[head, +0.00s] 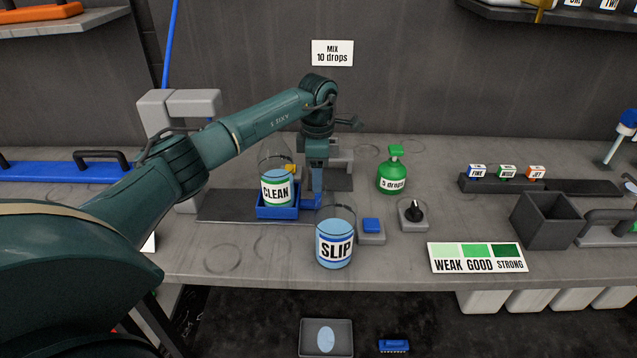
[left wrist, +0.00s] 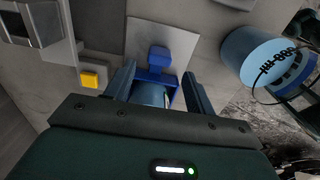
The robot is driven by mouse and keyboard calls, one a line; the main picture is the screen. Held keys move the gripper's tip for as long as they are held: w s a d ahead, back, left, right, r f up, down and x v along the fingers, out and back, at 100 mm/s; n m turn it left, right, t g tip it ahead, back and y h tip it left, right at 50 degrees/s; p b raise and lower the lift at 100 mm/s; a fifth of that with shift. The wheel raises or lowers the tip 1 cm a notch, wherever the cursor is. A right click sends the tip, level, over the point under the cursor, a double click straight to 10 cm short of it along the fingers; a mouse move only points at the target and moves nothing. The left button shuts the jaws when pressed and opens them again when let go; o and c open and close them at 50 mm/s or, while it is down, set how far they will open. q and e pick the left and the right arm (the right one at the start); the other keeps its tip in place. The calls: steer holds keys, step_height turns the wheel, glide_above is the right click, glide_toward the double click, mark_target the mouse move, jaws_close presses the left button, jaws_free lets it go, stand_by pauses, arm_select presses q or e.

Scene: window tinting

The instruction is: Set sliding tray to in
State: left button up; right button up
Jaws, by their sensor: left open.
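The sliding tray (head: 278,213) is a small blue holder on a dark flat track (head: 228,206). It carries a clear bottle labelled CLEAN (head: 275,192). In the left wrist view, a blue block (left wrist: 158,58) on the tray's side lies just past my fingertips. My left gripper (head: 314,188) points down at the right side of the tray. In the left wrist view, my left gripper (left wrist: 159,85) is open, with part of the blue tray (left wrist: 155,77) showing between its fingers. I cannot tell whether a finger touches it. My right gripper is not in view.
A blue-filled SLIP container (head: 335,245) stands close in front of the gripper, beside a blue button (head: 371,226) and a black knob (head: 413,211). A green dropper bottle (head: 392,172) stands behind them.

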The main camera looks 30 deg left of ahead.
arm_select(q)
steer(key=shift+f, duration=2.15)
steer(key=shift+c, duration=0.2)
jaws_close()
